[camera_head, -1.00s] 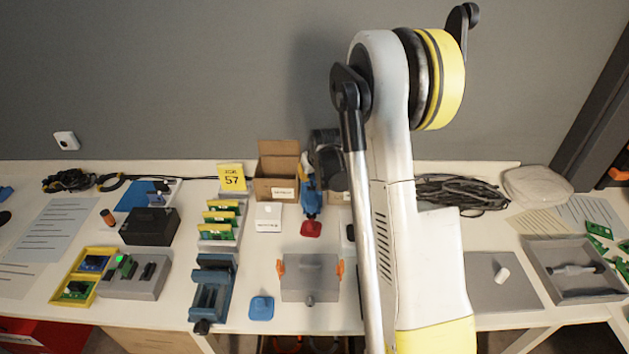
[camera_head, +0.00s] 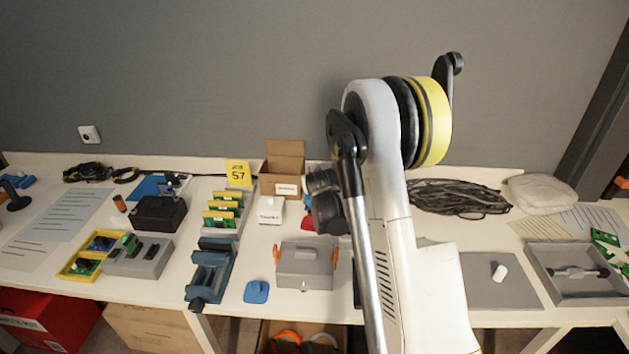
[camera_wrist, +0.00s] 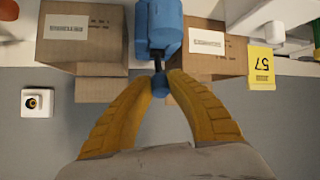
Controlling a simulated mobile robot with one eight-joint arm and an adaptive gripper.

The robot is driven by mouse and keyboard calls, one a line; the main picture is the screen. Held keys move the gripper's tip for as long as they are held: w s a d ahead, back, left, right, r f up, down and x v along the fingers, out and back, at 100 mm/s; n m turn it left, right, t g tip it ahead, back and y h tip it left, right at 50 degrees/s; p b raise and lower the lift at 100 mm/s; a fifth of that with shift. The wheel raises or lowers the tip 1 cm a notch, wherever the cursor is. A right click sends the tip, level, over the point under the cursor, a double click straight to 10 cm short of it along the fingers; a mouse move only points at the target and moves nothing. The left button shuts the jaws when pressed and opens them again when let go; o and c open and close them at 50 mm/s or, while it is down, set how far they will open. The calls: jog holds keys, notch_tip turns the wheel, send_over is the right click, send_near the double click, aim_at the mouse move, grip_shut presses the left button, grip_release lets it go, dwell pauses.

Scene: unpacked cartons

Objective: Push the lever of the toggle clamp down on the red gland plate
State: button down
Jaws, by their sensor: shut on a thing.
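In the wrist view my gripper (camera_wrist: 164,80) has its two yellow fingers closed around the blue end of the toggle clamp's lever (camera_wrist: 160,88). A thin black rod joins this end to the blue body of the clamp (camera_wrist: 159,25) at the top. The red plate does not show in the wrist view, and I cannot tell the lever's exact angle.
Cardboard boxes stand close to the clamp; one (camera_head: 282,183) is left of it, beside the yellow 57 card (camera_head: 238,173). A grey case with orange latches (camera_head: 305,265) sits in front. Black coiled cable (camera_head: 458,197) lies right of my arm.

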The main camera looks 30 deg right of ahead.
jog(key=shift+f, duration=0.1)
jog(key=c, duration=1.3)
grip_release()
jog(key=shift+a, duration=0.1)
jog(key=shift+o, duration=0.2)
jog(key=shift+s, duration=0.1)
jog(key=v, duration=1.2)
